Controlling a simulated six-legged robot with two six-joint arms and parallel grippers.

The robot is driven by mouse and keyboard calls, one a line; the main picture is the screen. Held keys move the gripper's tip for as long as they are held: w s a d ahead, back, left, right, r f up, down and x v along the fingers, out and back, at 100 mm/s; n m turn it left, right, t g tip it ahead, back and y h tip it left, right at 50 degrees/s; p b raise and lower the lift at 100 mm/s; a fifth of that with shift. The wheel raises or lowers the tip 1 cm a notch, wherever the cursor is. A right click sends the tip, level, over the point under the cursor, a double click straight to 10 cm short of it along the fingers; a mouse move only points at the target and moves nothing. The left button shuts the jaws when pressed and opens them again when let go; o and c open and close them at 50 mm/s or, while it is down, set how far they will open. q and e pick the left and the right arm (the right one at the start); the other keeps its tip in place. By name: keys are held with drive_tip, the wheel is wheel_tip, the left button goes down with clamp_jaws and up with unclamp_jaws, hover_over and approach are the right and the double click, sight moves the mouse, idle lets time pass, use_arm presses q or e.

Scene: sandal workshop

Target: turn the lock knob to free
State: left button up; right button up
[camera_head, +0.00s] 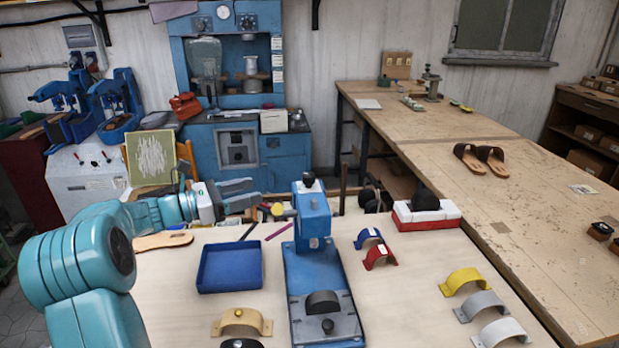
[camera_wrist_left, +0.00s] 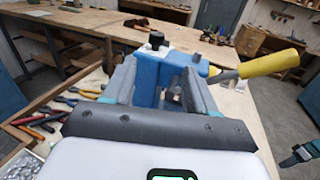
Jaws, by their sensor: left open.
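A blue press (camera_head: 313,222) stands on the light workbench, with a black knob (camera_head: 308,180) on top and a lever with a yellow grip (camera_head: 277,209) at its left side. My left gripper (camera_head: 256,190) is open, left of the press head and just above the yellow grip. In the left wrist view, the blue press (camera_wrist_left: 150,76) lies ahead between the open fingers, and its black top knob (camera_wrist_left: 156,38) is above them. A small grey knob (camera_wrist_left: 175,90) shows on the press between the fingers, partly hidden. Which knob is the lock is not marked. My right gripper is out of view.
A blue tray (camera_head: 230,286) lies left of the press. Blue and red straps (camera_head: 380,257), a red and white block (camera_head: 427,226) and several straps (camera_head: 463,281) are on its right. The yellow grip (camera_wrist_left: 271,64) sticks out right of my fingers in the wrist view.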

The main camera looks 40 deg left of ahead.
sight(308, 174)
use_arm(q)
drive_tip(key=p+x, duration=0.4)
drive_tip(key=x, duration=1.1)
drive_tip(key=shift+w+a+f, duration=0.1)
drive_tip(key=shift+w, duration=0.45)
